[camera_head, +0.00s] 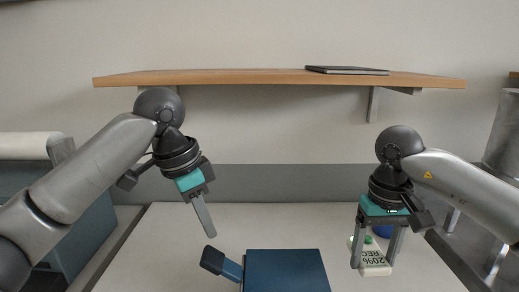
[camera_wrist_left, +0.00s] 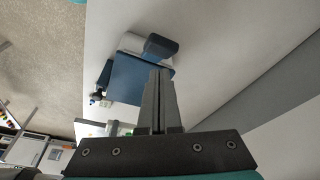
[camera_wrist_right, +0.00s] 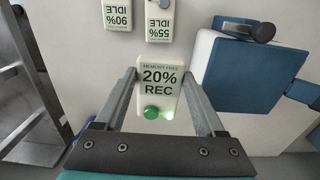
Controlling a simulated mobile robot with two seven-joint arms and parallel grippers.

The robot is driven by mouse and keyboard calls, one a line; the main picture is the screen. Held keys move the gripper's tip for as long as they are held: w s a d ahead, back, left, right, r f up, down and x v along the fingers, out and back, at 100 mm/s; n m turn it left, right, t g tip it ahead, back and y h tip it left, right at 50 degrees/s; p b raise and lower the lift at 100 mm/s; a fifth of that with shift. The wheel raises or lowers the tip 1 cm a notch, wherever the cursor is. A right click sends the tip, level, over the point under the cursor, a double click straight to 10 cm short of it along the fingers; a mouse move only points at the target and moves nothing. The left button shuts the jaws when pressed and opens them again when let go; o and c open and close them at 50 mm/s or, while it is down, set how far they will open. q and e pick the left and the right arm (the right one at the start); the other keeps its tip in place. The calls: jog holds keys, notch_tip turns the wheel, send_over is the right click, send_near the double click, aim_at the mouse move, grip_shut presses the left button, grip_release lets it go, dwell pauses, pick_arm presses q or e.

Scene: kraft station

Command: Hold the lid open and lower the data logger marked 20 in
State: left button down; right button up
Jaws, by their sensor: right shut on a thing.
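The white data logger marked 20% REC (camera_head: 374,264) has a green button and a lit green light. It sits between the fingers of my right gripper (camera_head: 375,264), which is shut on it; the right wrist view shows its label (camera_wrist_right: 160,78) up close. The box with the blue lid (camera_head: 286,270) stands at the bottom middle of the head view, with a dark handle (camera_head: 213,261) at its left. The lid looks closed. My left gripper (camera_head: 209,234) is shut and empty, above and left of the handle. The left wrist view shows the box too (camera_wrist_left: 138,82).
Loggers marked 90% IDLE (camera_wrist_right: 117,14) and 55% IDLE (camera_wrist_right: 160,20) lie on the pale table (camera_head: 170,235). A blue round thing (camera_head: 382,231) is partly hidden behind my right gripper. A wooden shelf (camera_head: 270,77) with a dark flat item (camera_head: 347,70) hangs above. The table's left part is clear.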

aim_at(213, 256)
pick_arm(q)
jog(key=shift+a+f, duration=0.1)
jog(key=shift+f, duration=2.65)
jog(key=shift+a+f, duration=0.3)
jog(key=shift+f, duration=0.2)
jog(key=shift+a+f, duration=0.3)
jog(key=shift+f, duration=0.2)
jog(key=shift+s+a+x, duration=0.15)
jog(key=shift+x, duration=1)
jog(key=shift+s+a+x, duration=0.1)
jog(key=shift+s+x, duration=0.05)
jog(key=shift+x, duration=1.05)
jog(key=shift+s+a+x, duration=0.15)
jog(key=shift+x, duration=1)
jog(key=shift+f, duration=0.25)
jog(key=shift+s+d+f, duration=0.1)
jog(key=shift+f, duration=0.05)
